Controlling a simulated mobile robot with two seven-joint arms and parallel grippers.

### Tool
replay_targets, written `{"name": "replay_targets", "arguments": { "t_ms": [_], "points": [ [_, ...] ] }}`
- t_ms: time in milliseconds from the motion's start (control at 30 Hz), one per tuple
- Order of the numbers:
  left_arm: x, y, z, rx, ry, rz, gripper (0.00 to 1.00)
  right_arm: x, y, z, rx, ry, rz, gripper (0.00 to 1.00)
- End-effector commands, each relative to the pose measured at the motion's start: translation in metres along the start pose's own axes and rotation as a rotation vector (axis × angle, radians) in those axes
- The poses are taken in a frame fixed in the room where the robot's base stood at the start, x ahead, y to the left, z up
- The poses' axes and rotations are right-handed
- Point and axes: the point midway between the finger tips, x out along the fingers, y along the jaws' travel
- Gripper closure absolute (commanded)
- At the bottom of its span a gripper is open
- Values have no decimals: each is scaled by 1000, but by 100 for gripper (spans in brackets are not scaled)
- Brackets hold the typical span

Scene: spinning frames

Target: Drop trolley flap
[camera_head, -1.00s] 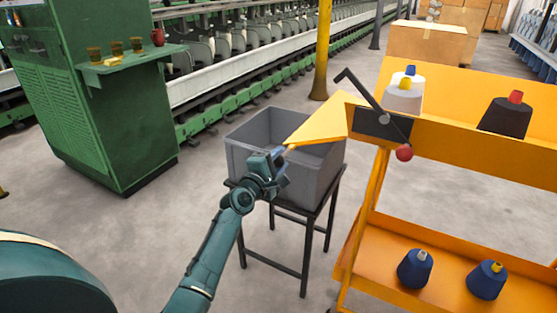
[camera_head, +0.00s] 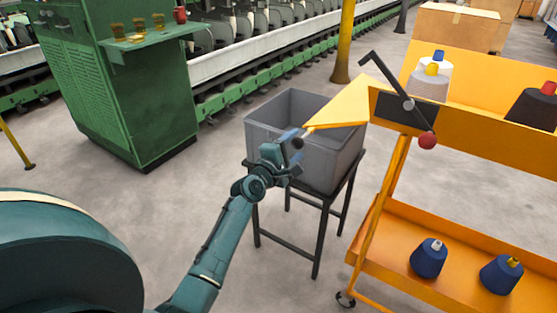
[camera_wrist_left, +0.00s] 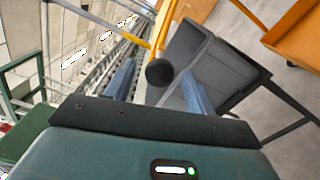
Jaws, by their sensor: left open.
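The yellow trolley flap (camera_head: 345,110) juts out level from the left end of the orange trolley (camera_head: 468,121), over the grey bin. A black lever (camera_head: 388,80) with a red ball (camera_head: 427,141) sits on the trolley's end by the flap. My left gripper (camera_head: 292,148) is open at the flap's outer tip. In the left wrist view a dark round knob (camera_wrist_left: 159,72) shows between the two blue fingers of the left gripper (camera_wrist_left: 160,88), with a gap on both sides. Whether the knob belongs to the flap is hard to tell. My right gripper is not in view.
The grey bin (camera_head: 265,137) stands on a dark stand (camera_head: 317,235) right beside my left gripper. Yarn cones stand on the trolley's top and lower shelf (camera_head: 390,238). A green cabinet (camera_head: 115,100) and a yellow post (camera_head: 344,45) stand behind. The floor left of the stand is clear.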

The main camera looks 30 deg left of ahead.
Motion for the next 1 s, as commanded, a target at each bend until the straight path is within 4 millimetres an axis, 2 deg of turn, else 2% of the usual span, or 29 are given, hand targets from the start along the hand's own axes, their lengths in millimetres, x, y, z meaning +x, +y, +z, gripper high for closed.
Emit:
{"name": "replay_targets", "arguments": {
  "t_ms": [33, 200, 433, 600, 1000],
  "points": [
    [-13, -1, 0, -1, 1, -2, 45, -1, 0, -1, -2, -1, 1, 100],
    [-53, -1, 0, 1, 1, -3, 45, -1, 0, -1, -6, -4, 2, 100],
    [-92, -1, 0, 2, 1, -2, 45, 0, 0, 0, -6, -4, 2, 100],
    [-103, 0, 0, 0, 0, -1, 45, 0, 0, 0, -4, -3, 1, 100],
    [-104, 0, 0, 0, 0, 0, 45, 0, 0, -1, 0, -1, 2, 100]
  ]
}}
